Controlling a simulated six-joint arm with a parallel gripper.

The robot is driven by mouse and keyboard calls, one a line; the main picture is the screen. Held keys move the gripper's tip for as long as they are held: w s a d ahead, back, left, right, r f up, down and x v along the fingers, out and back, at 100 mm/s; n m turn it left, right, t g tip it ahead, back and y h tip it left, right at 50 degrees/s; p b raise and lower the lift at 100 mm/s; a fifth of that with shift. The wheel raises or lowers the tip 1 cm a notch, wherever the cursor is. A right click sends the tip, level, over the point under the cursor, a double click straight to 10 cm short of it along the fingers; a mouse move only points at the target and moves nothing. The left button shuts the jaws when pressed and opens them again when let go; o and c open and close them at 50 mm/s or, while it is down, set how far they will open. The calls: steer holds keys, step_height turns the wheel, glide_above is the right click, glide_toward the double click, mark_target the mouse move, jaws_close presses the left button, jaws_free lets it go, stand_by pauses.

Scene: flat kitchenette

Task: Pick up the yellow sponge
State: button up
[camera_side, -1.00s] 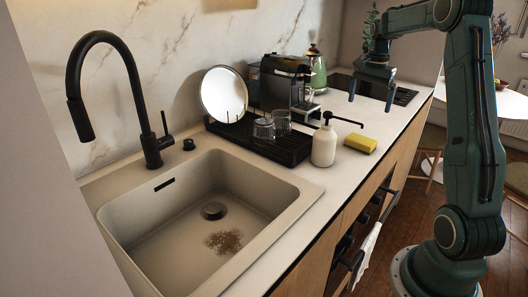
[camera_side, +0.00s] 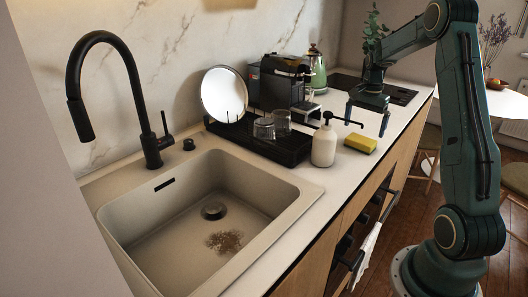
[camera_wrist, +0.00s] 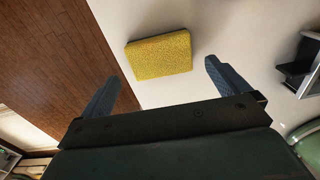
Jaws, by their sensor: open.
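The yellow sponge (camera_side: 360,143) lies flat on the white counter, just right of the soap dispenser, near the counter's front edge. In the wrist view the sponge (camera_wrist: 160,55) shows at upper middle, ahead of the fingertips and roughly between their lines. My gripper (camera_side: 366,120) is open and empty, above the counter just beyond the sponge in the side view. In the wrist view its two blue fingers (camera_wrist: 160,80) stand wide apart, and neither touches the sponge.
A white soap dispenser (camera_side: 323,145) with a black pump stands close left of the sponge. A black drying rack (camera_side: 290,150) with glasses, a coffee machine (camera_side: 283,80) and a green kettle (camera_side: 317,70) stand behind. The sink (camera_side: 125,215) is at left.

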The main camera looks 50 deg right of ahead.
mark_target(361, 139)
steer(key=shift+f, duration=2.65)
steer(key=c, duration=0.8)
